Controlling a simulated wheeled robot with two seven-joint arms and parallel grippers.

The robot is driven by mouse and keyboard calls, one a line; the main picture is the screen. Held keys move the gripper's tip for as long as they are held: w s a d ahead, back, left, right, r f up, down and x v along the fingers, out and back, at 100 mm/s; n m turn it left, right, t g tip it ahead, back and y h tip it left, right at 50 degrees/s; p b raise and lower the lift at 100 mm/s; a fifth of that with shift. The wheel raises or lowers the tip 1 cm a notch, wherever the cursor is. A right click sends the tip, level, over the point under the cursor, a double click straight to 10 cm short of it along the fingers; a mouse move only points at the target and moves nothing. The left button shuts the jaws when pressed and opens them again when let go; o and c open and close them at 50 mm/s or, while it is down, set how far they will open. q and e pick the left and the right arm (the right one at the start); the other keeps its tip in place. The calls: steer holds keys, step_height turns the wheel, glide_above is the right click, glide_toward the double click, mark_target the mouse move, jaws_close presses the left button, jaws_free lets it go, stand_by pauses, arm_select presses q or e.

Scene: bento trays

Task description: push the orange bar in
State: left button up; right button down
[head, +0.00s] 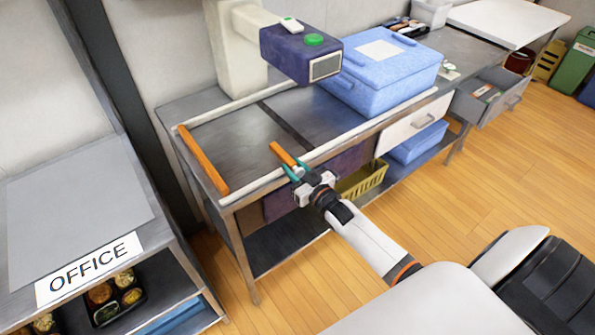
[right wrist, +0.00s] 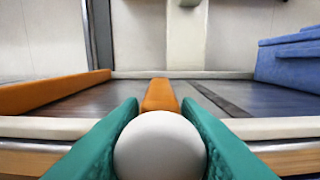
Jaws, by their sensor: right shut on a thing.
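A short orange bar (head: 283,154) lies over the near edge of the grey metal worktop, pointing inward; it also shows in the right wrist view (right wrist: 160,95). My right gripper (head: 298,172) is at the bar's near end, by the worktop's front rail. Its teal fingers are shut on a white round thing (right wrist: 160,146), directly in front of the bar in the right wrist view. I cannot tell whether the round thing is joined to the bar. A longer orange bar (head: 203,160) runs along the worktop's left end. My left gripper is not in view.
A dark purple box-shaped machine head with a green button (head: 314,40) overhangs the worktop. A blue lidded bin (head: 385,75) stands to the right. A pale rail (right wrist: 255,130) runs along the front edge. The metal surface (head: 235,140) between the orange bars is clear.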

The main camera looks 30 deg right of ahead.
steer(key=shift+r, duration=0.15)
steer(key=c, duration=1.1)
jaws_free()
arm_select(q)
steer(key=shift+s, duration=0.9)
arm_select(e)
steer(key=shift+o, duration=0.2)
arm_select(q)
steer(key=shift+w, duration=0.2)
arm_select(e)
steer(key=shift+s, duration=0.3)
arm_select(q)
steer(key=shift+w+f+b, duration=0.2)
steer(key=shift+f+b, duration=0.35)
steer(key=shift+b, duration=0.05)
arm_select(e)
steer(key=s, duration=1.1)
steer(key=shift+s+d, duration=0.15)
steer(key=shift+d, duration=0.3)
